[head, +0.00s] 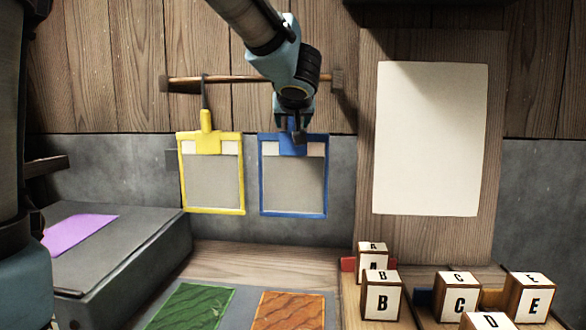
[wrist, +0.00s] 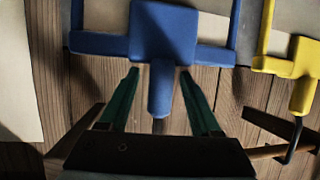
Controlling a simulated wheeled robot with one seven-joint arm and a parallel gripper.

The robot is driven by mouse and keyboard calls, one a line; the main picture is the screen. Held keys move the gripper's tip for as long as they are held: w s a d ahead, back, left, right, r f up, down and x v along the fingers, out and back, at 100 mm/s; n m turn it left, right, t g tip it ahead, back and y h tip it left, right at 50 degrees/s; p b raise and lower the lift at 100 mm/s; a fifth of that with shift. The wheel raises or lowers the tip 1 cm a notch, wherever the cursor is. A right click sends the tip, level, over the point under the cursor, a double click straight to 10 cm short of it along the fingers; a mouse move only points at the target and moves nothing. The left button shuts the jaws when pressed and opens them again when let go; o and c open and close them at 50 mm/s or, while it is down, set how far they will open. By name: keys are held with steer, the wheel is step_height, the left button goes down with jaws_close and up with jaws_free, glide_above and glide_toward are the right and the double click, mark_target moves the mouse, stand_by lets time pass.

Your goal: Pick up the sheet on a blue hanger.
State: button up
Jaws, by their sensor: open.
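The blue hanger (head: 293,214) hangs from the wooden rail (head: 245,79) and frames a grey sheet (head: 297,187) with a pale top strip. Its blue clip (wrist: 163,35) and narrow stem show in the wrist view. My gripper (head: 295,134) is at the top of this hanger. In the wrist view my open gripper (wrist: 159,72) has one green finger on each side of the blue stem, with gaps between. The hanger's hook is hidden behind my gripper.
A yellow hanger (head: 211,212) with a grey sheet hangs close on the left. A board with white paper (head: 430,140) stands on the right. Several letter blocks (head: 380,300) stand at the lower right. Green (head: 190,307), orange (head: 288,310) and purple (head: 78,234) panels lie below and left.

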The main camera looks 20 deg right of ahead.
steer(key=shift+w+d+f, duration=0.15)
steer(key=shift+w+f, duration=0.05)
steer(key=shift+w, duration=0.4)
jaws_close()
stand_by(1.0)
